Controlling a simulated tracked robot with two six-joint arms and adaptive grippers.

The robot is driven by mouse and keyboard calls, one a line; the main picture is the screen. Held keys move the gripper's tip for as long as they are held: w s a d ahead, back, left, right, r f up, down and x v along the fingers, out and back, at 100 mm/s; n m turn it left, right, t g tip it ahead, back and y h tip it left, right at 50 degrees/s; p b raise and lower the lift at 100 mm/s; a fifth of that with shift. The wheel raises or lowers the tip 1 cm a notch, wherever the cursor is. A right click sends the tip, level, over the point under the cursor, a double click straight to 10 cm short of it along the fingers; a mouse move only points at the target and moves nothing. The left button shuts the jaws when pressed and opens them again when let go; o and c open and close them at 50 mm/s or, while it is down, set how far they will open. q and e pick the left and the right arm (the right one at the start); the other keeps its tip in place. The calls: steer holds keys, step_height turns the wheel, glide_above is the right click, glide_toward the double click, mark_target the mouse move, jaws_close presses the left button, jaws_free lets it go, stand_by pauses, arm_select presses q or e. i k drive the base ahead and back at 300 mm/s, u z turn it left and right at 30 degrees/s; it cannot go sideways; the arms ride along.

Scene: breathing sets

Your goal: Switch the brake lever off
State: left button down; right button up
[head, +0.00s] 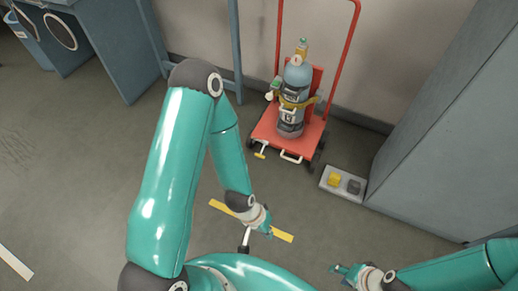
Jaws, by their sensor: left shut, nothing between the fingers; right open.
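A red trolley (260,131) stands by the back wall, with a grey gas cylinder (298,82) strapped upright on it. A small yellow-ended lever (260,155) sticks out at the front left of the trolley base and looks like the brake lever; its exact setting is too small to tell. My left gripper (268,230) is shut and empty, over a yellow floor strip in front of the trolley and clearly apart from the lever. My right gripper (337,268) is open and empty at the lower right, farther from the trolley.
A low grey block (329,187) with a yellow and a dark piece on it lies right of the trolley. A large grey cabinet (440,130) stands at the right. A blue-grey bench (115,50) is at the upper left. The floor between the trolley and the yellow strip (222,207) is clear.

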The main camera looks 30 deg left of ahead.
mark_target(260, 156)
steer(key=u, duration=0.25)
steer(key=i, duration=1.2)
steer(key=u, duration=0.1)
